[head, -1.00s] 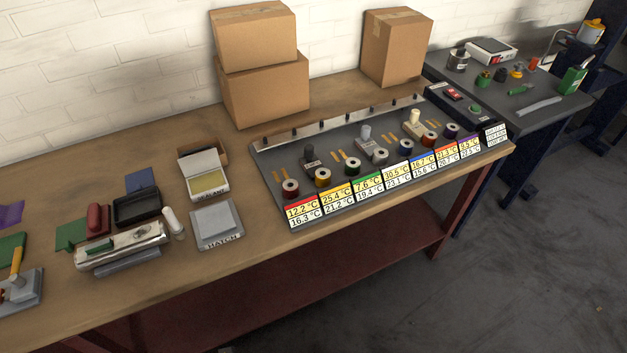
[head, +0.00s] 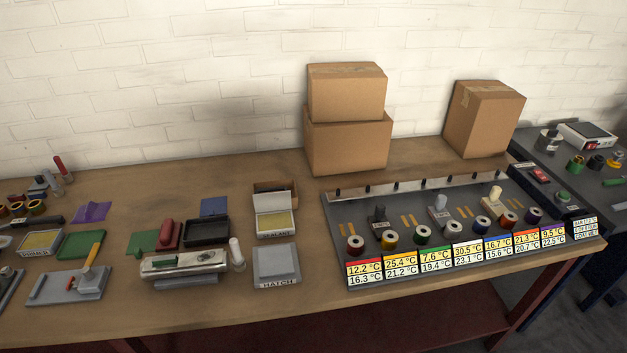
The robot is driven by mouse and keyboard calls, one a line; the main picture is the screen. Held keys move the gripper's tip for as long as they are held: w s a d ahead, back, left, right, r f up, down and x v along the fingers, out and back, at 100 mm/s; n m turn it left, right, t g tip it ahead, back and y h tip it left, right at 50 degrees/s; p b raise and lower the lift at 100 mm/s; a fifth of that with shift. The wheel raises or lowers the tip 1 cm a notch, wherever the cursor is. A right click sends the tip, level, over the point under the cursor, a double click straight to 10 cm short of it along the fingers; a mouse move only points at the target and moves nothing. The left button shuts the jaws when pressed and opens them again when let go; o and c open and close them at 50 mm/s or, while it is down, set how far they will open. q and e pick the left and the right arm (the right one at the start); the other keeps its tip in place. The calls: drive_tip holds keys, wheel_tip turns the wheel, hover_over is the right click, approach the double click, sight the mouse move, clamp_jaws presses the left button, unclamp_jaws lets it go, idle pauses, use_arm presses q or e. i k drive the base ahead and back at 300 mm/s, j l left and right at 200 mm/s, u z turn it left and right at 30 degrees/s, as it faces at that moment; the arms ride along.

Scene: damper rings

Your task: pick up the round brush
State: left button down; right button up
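No object is clearly recognisable as the round brush at this size. A tool with a yellow handle (head: 92,254) leans over a grey tray (head: 50,292) at the left of the workbench. I cannot tell whether it is a brush. A white cylinder (head: 237,255) stands upright beside a metal-topped fixture (head: 184,264). Neither of my grippers is in view.
The wooden bench (head: 300,328) runs along a white brick wall. A grey panel (head: 470,200) with several spools and temperature labels fills its right part. Cardboard boxes (head: 348,145) stand behind. A HATCH block (head: 276,262) and a sealant box (head: 275,222) sit mid-bench.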

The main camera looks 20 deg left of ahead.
sight(238, 260)
drive_tip(key=u, duration=1.25)
